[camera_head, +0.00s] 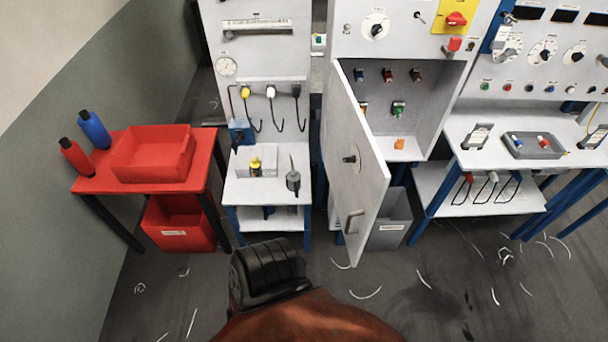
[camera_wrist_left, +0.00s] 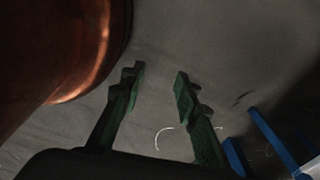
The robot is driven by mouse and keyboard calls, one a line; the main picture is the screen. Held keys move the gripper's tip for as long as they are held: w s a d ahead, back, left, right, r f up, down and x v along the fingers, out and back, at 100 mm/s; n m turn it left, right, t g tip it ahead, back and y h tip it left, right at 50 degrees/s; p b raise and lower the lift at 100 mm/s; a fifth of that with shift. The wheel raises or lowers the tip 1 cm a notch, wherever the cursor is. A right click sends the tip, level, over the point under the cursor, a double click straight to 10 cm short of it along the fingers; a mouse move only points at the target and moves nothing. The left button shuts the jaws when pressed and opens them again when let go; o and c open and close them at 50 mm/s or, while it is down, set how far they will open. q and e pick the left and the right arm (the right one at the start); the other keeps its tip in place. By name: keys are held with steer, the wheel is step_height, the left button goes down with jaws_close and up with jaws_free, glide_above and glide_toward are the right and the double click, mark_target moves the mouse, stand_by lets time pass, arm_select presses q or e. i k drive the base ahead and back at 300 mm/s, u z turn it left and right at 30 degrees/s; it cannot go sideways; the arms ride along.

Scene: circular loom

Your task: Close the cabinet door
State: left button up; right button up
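The grey cabinet door (camera_head: 365,185) stands swung open toward me in the head view. It has a dark lock knob and a bar handle (camera_head: 354,221) near its lower free edge. The cabinet (camera_head: 437,75) is open behind it, with several colored switches inside and an orange item at its bottom. In the left wrist view my left gripper (camera_wrist_left: 160,75) is open, with its dark green fingers apart over bare floor. Nothing is between them, and the door is not recognizable there. Neither gripper's fingers show in the head view, and my right gripper is in no view.
Left of the door is a narrow panel stand with a small shelf (camera_head: 238,188). A red table (camera_head: 85,184) with a red bin stands further left. A grey bin (camera_head: 391,235) sits low behind the door. A workbench (camera_head: 464,150) stands right.

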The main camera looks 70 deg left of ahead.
mark_target(358, 199)
steer(key=k, duration=0.2)
steer(key=u, duration=1.85)
steer(key=i, duration=0.35)
steer(key=u, duration=0.05)
